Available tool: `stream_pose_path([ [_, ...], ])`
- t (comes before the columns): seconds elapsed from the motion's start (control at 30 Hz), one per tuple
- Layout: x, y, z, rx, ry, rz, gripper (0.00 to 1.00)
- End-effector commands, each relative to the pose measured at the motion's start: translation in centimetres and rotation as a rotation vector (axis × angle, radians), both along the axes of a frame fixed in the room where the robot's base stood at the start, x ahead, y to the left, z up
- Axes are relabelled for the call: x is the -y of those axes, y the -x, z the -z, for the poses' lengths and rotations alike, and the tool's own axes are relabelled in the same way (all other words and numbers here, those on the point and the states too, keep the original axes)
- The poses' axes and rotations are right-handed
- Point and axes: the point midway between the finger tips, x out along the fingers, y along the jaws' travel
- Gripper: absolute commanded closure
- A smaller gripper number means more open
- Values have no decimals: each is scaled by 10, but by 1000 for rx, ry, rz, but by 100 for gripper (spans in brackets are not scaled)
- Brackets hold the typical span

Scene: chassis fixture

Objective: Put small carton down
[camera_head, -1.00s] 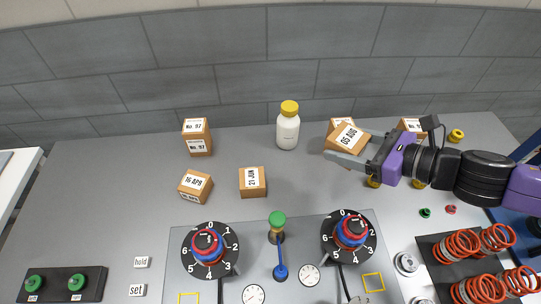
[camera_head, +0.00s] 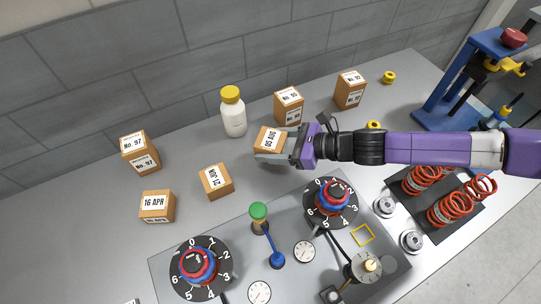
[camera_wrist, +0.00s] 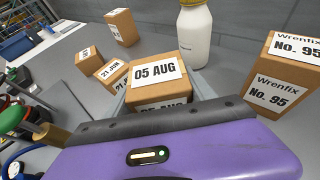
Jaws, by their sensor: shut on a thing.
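The small carton (camera_head: 268,140) is a brown box with white "05 AUG" labels. My gripper (camera_head: 272,148) is shut on it, with a grey finger along its near side. In the wrist view the carton (camera_wrist: 155,80) sits upright between the fingers, its lower part hidden by my gripper's body. The carton is at or close above the grey bench top (camera_head: 190,255); I cannot tell whether it touches.
Cartons "21 JUN" (camera_head: 217,181) and "16 APR" (camera_head: 157,207) stand to the left. A white bottle with yellow cap (camera_head: 233,115) and a "No. 95" carton (camera_head: 289,106) stand behind. The dial panel (camera_head: 225,235) lies in front.

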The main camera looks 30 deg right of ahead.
Motion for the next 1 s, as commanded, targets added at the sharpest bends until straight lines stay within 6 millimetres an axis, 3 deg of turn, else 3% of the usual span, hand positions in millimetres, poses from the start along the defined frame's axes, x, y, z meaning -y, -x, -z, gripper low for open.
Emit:
stream_pose_path([
  [0.5,-1,0,57,0,-1,-1,93],
  [0.9,-1,0,64,2,-1,-1,93],
  [0.93,0,0,64,1,0,-1,33],
  [1.0,0,0,63,1,0,-1,19],
])
